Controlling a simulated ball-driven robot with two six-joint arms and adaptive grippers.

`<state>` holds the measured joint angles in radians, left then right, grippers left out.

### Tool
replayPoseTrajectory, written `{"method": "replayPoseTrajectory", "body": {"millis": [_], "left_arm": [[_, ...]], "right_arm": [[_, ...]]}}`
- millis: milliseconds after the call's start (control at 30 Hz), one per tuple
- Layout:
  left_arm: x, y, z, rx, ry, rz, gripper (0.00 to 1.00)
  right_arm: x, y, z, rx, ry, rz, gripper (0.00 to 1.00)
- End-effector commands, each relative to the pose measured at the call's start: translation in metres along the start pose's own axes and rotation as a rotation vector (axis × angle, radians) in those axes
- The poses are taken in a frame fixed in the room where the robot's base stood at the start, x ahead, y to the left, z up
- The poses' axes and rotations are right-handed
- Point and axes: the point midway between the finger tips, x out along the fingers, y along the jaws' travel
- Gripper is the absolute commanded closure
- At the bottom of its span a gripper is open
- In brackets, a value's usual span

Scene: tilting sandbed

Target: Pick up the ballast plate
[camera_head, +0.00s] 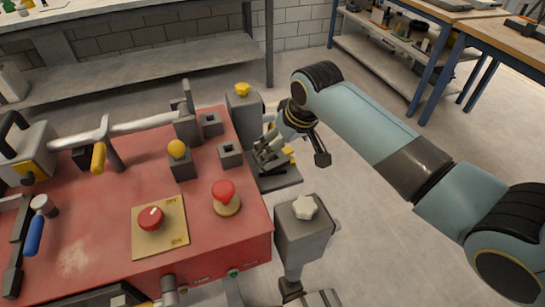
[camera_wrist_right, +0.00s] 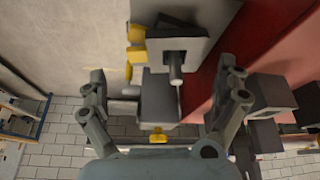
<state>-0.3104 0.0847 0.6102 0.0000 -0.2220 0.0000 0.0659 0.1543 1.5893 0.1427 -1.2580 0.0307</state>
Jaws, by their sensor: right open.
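A grey square plate with a round upright peg (camera_wrist_right: 196,48) shows near the top middle of the right wrist view and looks like the ballast plate. It lies beside the red table, with yellow parts at its left edge. In the head view a dark flat surface (camera_head: 280,182) shows under my right gripper (camera_head: 268,151), which partly covers that spot. In the wrist view my right gripper (camera_wrist_right: 166,82) is open, its fingers spread left and right. The peg shows between and beyond them, with nothing held. My left gripper is not in view.
The red table (camera_head: 90,225) carries a red knob (camera_head: 224,190), a dial panel (camera_head: 160,225), a yellow knob (camera_head: 177,149) and grey sockets. Grey posts with a yellow knob (camera_head: 242,89) and a white knob (camera_head: 305,207) stand beside its right edge.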

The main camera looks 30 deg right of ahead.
Motion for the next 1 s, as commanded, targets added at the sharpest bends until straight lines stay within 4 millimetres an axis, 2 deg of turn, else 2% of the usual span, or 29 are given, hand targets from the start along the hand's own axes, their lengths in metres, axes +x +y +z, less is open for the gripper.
{"method": "replayPoseTrajectory", "body": {"millis": [233,533,900,1000], "left_arm": [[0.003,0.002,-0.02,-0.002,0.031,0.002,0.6],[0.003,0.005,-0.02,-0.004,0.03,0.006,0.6],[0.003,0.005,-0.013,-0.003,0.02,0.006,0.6],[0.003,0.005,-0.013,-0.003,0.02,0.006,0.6]], "right_arm": [[0.037,0.0,-0.001,0.001,-0.002,-0.001,0.0],[0.043,0.001,-0.002,0.0,0.0,0.0,0.0],[0.043,0.001,-0.001,-0.001,-0.001,0.002,0.48],[0.042,0.001,-0.002,-0.001,0.002,0.002,0.49]]}}
